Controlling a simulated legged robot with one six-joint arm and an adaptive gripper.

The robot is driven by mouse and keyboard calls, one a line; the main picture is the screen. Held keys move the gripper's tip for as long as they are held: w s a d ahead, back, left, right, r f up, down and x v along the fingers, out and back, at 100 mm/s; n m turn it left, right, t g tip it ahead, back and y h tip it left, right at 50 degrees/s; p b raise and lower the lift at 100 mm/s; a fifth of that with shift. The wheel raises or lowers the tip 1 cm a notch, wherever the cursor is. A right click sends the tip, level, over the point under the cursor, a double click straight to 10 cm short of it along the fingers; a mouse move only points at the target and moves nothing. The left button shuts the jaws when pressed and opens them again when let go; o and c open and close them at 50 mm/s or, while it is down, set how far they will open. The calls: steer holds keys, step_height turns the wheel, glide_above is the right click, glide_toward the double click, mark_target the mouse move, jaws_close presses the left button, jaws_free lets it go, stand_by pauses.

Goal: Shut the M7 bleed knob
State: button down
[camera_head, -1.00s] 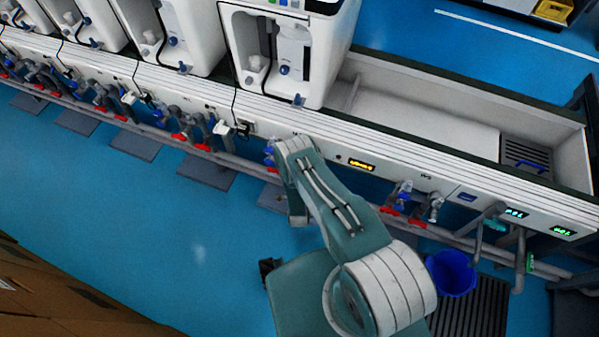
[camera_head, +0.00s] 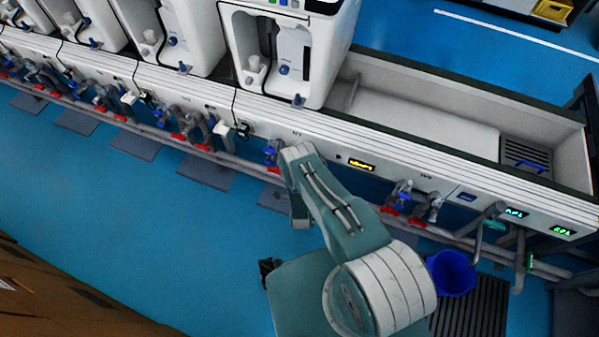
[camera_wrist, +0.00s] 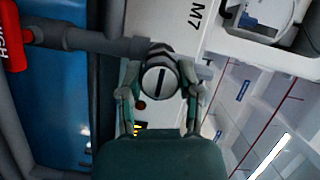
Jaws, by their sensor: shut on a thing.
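The M7 bleed knob (camera_wrist: 160,80), a round grey-black cap with a dark slot across its light face, is in the middle of the wrist view beside the printed M7 label (camera_wrist: 196,15). My gripper (camera_wrist: 157,93) has one finger on each side of the knob and is shut on it. The slot runs roughly up and down in the wrist view. A grey pipe (camera_wrist: 85,40) runs left from the knob. In the head view my forearm hides the gripper and the knob. A blue valve part (camera_head: 272,152) shows just left of my wrist.
A red handle (camera_wrist: 12,40) sits at the left of the wrist view. In the head view, similar valves (camera_head: 185,130) line the rail to the left, and others (camera_head: 405,200) stand to the right. A blue bucket (camera_head: 453,273) is on the floor. The blue floor left of my arm is clear.

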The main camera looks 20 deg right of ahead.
steer(key=shift+c, duration=1.4)
jaws_free()
steer(key=shift+d, duration=0.15)
steer(key=v, duration=1.2)
